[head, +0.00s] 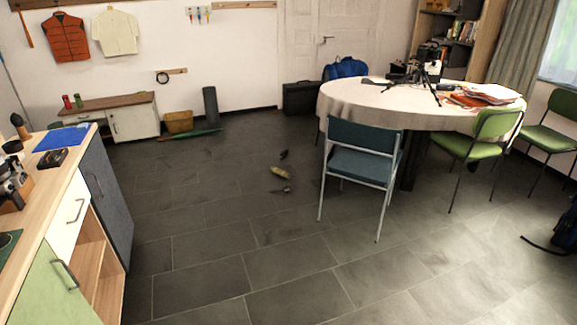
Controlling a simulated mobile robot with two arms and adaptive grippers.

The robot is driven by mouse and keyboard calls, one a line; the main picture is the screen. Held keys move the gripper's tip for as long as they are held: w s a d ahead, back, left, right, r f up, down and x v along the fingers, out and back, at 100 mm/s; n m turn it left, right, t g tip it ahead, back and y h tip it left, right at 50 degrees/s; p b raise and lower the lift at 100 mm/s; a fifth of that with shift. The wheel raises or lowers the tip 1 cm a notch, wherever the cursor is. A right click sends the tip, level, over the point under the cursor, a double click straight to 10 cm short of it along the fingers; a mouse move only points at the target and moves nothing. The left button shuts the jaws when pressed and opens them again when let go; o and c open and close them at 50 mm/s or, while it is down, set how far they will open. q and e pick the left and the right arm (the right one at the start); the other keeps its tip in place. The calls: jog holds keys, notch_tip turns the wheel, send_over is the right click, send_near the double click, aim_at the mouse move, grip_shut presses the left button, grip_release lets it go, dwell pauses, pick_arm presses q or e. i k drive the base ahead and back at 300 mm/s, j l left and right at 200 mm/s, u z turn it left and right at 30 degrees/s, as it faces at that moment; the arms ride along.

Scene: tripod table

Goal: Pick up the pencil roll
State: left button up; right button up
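I cannot tell for sure which thing is the pencil roll. Three small things lie on the dark tiled floor left of the blue chair: a yellow-green elongated thing (280,172) that looks roll-shaped, a small dark thing (284,154) behind it, and a small greyish thing (281,190) in front of it. They lie apart from one another and are too small to make out in detail. Neither of my grippers shows in the head view.
A round table (345,105) with a white cloth bears a tripod (434,88) and papers (490,94). A blue chair (365,165) and green chairs (483,140) stand around it. A wooden counter (70,165) runs along the left. The floor in the middle foreground is clear.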

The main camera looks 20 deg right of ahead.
aim_at(283, 173)
jog(key=i+l+z, duration=0.1)
jog(key=i+l, duration=0.2)
jog(key=i, duration=0.45)
jog(key=i+l+z, duration=0.1)
jog(key=i+l, duration=0.2)
jog(key=i, duration=0.45)
jog(key=i+l+z, duration=0.1)
jog(key=i, duration=0.7)
jog(key=i+l+z, duration=0.1)
jog(key=i, duration=0.65)
jog(key=i+z, duration=0.1)
jog(key=z, duration=0.25)
jog(key=i+j+z, duration=0.1)
jog(key=z, duration=0.25)
jog(key=i+z, duration=0.1)
jog(key=z, duration=0.2)
